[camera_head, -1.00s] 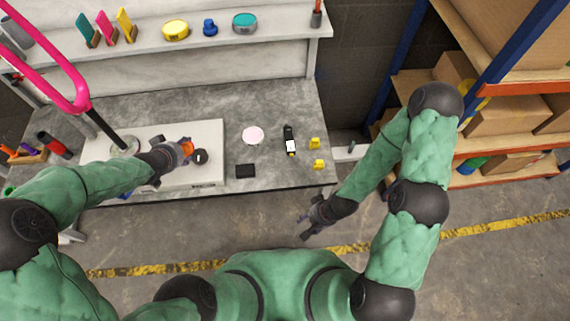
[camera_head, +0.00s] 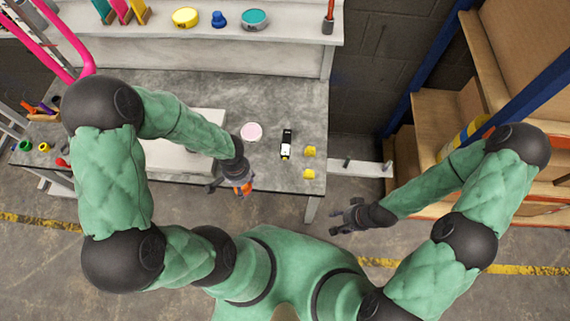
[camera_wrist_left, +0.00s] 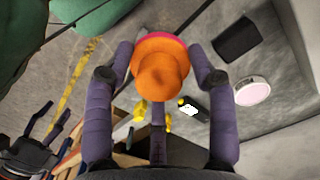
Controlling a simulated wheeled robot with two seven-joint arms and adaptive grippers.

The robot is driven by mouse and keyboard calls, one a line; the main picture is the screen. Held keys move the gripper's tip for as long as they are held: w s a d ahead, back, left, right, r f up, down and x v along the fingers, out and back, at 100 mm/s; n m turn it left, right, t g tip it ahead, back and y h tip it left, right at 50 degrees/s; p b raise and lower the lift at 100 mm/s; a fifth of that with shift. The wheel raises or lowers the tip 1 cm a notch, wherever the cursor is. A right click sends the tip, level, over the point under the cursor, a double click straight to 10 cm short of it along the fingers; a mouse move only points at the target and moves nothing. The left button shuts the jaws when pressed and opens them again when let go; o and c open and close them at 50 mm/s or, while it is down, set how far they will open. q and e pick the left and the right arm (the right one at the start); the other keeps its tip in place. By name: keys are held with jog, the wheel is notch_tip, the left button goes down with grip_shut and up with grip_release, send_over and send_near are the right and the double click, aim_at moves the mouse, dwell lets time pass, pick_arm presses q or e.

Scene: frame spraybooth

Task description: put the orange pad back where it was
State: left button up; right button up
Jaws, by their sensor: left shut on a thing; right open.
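The orange pad (camera_head: 244,188) is in my left gripper (camera_head: 232,184), at the front edge of the grey table in the head view. My right gripper (camera_head: 347,215) is open and empty over the floor, right of the table. My left arm hides part of the white board (camera_head: 185,157) on the table.
A pale pink disc (camera_head: 252,131), a black device with a white label (camera_head: 287,143) and yellow pieces (camera_head: 309,152) lie on the table (camera_head: 270,95). A black block (camera_wrist_left: 237,40) shows in the left wrist view. A shelf at the back holds a yellow tin (camera_head: 185,17) and a teal tin (camera_head: 255,18).

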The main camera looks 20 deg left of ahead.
pick_arm(q)
jog(key=shift+s+d+f, duration=0.1)
jog(key=shift+s+d, duration=0.15)
jog(key=shift+d, duration=0.1)
jog(key=shift+w+d+f, duration=0.1)
jog(key=shift+w+f, duration=0.1)
jog(key=shift+w, duration=0.05)
jog(key=w+f+b, duration=0.2)
jog(key=w+f, duration=0.2)
jog(key=w, duration=0.4)
jog(key=b, duration=0.2)
send_over(263, 171)
notch_tip(263, 171, down, 5)
jog(key=shift+s+f, duration=0.1)
jog(key=shift+d+f, duration=0.1)
jog(key=shift+f, duration=0.05)
jog(key=shift+w+f+b, duration=0.15)
jog(key=shift+f+b, duration=0.45)
jog(key=shift+f, duration=0.2)
jog(key=shift+w+f+b, duration=0.1)
jog(key=shift+f+b, duration=0.5)
jog(key=shift+f, duration=0.2)
pick_arm(e)
notch_tip(263, 171, down, 6)
jog(key=shift+d, duration=0.3)
